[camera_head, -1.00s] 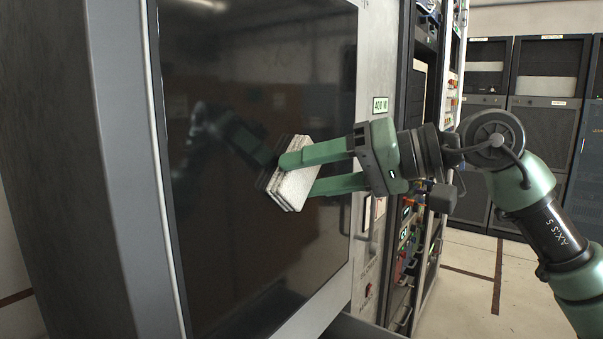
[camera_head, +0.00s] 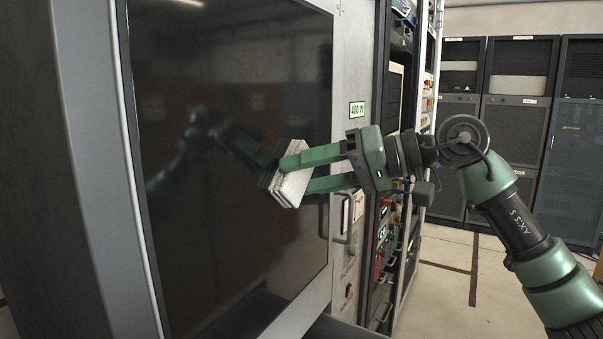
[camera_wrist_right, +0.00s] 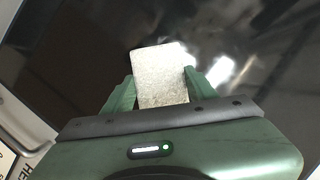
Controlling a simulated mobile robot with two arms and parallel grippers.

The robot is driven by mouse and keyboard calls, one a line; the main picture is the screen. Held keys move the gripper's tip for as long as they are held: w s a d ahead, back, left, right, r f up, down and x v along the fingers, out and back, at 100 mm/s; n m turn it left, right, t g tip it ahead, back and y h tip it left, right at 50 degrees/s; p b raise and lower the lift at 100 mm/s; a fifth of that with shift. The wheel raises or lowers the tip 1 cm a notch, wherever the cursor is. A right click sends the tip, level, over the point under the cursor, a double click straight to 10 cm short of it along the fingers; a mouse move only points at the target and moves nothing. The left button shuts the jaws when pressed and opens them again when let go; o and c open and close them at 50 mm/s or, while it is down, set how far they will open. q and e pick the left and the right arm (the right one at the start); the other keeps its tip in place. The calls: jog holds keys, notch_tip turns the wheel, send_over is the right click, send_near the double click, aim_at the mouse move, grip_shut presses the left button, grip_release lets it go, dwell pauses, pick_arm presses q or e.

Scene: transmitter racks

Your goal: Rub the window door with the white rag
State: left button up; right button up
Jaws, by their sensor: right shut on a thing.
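The window door (camera_head: 225,230) is a large dark glossy pane in a grey cabinet, left of centre in the head view. The white rag (camera_head: 288,187) is a folded, pale block held in my right gripper (camera_head: 293,172). The gripper's green fingers are shut on the rag from two sides. The rag lies at the pane's surface, and its reflection shows right beside it; it looks to be touching or very close. In the right wrist view the rag (camera_wrist_right: 160,73) sits between the fingers, with the dark pane (camera_wrist_right: 80,55) behind it. My left gripper is not in view.
The grey cabinet frame (camera_head: 92,180) borders the pane on the left. A panel with a "400 W" label (camera_head: 357,109) and a handle stands right of the pane. Open equipment racks (camera_head: 395,150) follow, with dark cabinets (camera_head: 510,90) at the back. Floor is clear at lower right.

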aim_at(291, 182)
jog(key=shift+w+d+p, duration=0.3)
jog(key=shift+w+d, duration=0.3)
jog(key=shift+w, duration=0.25)
jog(key=shift+s+a+f+b, duration=0.2)
jog(key=shift+s+a+b, duration=0.25)
jog(key=shift+s+b, duration=0.25)
jog(key=shift+s+a+r+b, duration=0.15)
jog(key=shift+s+a+b, duration=0.45)
jog(key=shift+s, duration=0.2)
jog(key=shift+s+a+b, duration=0.45)
jog(key=shift+s+a, duration=0.05)
jog(key=shift+s, duration=0.1)
jog(key=shift+s+a+b, duration=0.35)
jog(key=shift+s+a, duration=0.25)
jog(key=shift+s, duration=0.25)
jog(key=shift+s+a+b, duration=0.6)
jog(key=shift+s+a, duration=0.05)
jog(key=shift+s, duration=0.3)
jog(key=shift+s+a, duration=0.25)
jog(key=shift+s, duration=0.05)
jog(key=shift+s+b, duration=0.3)
jog(key=shift+s, duration=0.1)
jog(key=shift+s+a+b, duration=0.35)
jog(key=shift+s+b, duration=0.05)
jog(key=shift+s, duration=0.35)
jog(key=shift+s+a+b, duration=0.3)
jog(key=shift+s+b, duration=0.1)
jog(key=shift+s, duration=0.35)
